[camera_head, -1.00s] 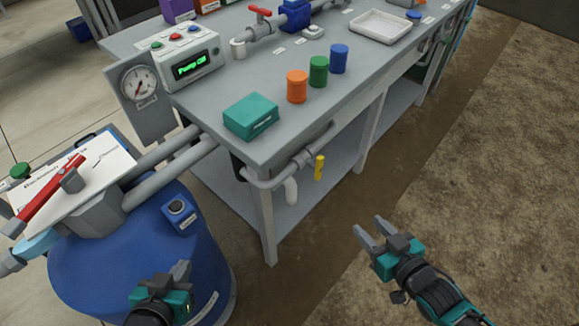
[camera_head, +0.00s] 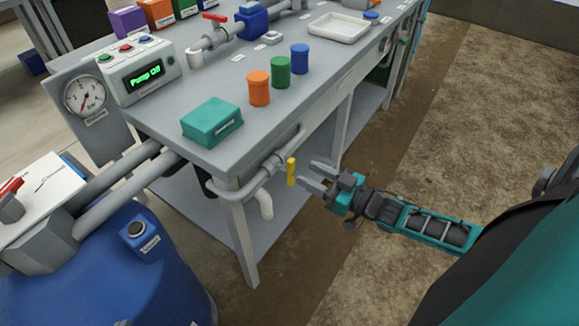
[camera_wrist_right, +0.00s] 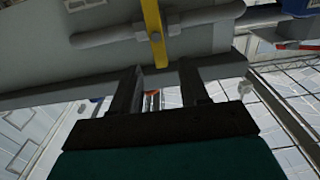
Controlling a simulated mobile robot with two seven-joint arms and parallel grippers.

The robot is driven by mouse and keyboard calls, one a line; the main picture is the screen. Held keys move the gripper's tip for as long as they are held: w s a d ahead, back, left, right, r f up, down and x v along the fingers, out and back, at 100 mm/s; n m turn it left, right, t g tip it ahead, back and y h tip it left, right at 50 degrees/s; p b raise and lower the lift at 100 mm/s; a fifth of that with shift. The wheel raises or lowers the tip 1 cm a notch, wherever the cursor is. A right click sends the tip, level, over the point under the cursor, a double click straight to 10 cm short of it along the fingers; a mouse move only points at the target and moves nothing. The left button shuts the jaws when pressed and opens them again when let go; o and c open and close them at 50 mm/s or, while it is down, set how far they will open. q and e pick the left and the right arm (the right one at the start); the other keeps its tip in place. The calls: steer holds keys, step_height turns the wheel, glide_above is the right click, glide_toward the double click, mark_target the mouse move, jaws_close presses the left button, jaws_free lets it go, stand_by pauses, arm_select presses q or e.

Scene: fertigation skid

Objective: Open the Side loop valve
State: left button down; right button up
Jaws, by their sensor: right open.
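The side loop is a grey pipe (camera_head: 259,181) under the near edge of the bench, and a yellow lever (camera_head: 291,172) hangs down from it. My right gripper (camera_head: 309,175) is open and empty, just to the right of the yellow lever and apart from it. In the right wrist view the yellow lever (camera_wrist_right: 154,30) crosses the grey pipe (camera_wrist_right: 110,35) ahead of my open fingers (camera_wrist_right: 163,72). My left gripper does not clearly show now.
The bench top (camera_head: 212,90) holds a teal box (camera_head: 211,121), orange, green and blue cylinders, and a panel (camera_head: 139,69) reading "Pump Off". A blue tank (camera_head: 110,265) stands at lower left. A bench leg (camera_head: 243,240) is left of the lever. The floor at right is clear.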

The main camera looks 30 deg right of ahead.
mark_target(293, 166)
steer(key=b+x, duration=0.1)
steer(key=x, duration=0.5)
steer(key=shift+w+a, duration=0.1)
steer(key=shift+w, duration=0.15)
steer(key=shift+c, duration=0.4)
jaws_close()
